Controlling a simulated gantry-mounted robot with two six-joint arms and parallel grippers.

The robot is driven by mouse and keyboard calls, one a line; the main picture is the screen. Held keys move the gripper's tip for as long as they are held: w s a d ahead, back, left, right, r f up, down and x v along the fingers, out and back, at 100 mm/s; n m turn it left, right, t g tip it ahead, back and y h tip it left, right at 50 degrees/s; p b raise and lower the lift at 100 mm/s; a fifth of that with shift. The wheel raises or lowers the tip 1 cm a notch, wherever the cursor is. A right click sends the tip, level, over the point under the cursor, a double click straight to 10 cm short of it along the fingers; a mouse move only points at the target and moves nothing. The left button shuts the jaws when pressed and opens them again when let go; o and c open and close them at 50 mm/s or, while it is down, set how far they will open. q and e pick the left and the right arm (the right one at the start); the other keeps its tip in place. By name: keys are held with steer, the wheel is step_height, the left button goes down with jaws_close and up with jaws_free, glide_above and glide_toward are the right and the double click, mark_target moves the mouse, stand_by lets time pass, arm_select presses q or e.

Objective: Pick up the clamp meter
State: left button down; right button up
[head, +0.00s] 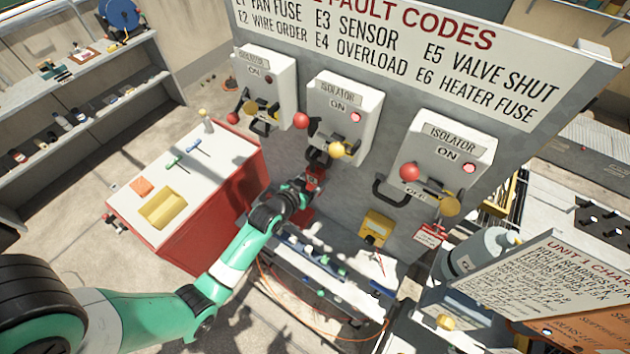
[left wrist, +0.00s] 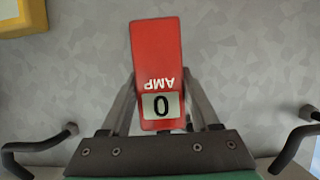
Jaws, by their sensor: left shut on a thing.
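The clamp meter (left wrist: 157,62) is red, with a display reading 0 and the word AMP upside down in the left wrist view. My left gripper (left wrist: 160,95) is shut on it, one finger on each side. In the head view the red clamp meter (head: 316,177) is small and partly hidden by my left gripper (head: 306,193), in front of the grey panel below the middle isolator. I cannot tell whether it touches the panel. My right gripper is not in view.
Three isolator boxes with black handles hang on the grey panel (head: 392,112), the middle one (head: 345,108) close above my gripper. A yellow device (head: 376,228) is on the panel to the right. A red cabinet (head: 222,205) with a yellow tray (head: 163,208) stands left.

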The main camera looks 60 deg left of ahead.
arm_select(q)
steer(key=shift+s+d+r, duration=0.1)
steer(key=shift+s+r, duration=0.1)
steer(key=shift+r, duration=0.25)
steer(key=shift+s+d+r, duration=0.1)
steer(key=shift+s+r, duration=0.1)
steer(key=shift+r, duration=0.25)
steer(key=s+d, duration=0.3)
steer(key=s, duration=0.4)
steer(key=s+d, duration=0.4)
steer(key=s, duration=0.4)
steer(key=shift+s+d+b, duration=0.2)
steer(key=shift+s+b, duration=0.05)
steer(key=shift+b, duration=0.2)
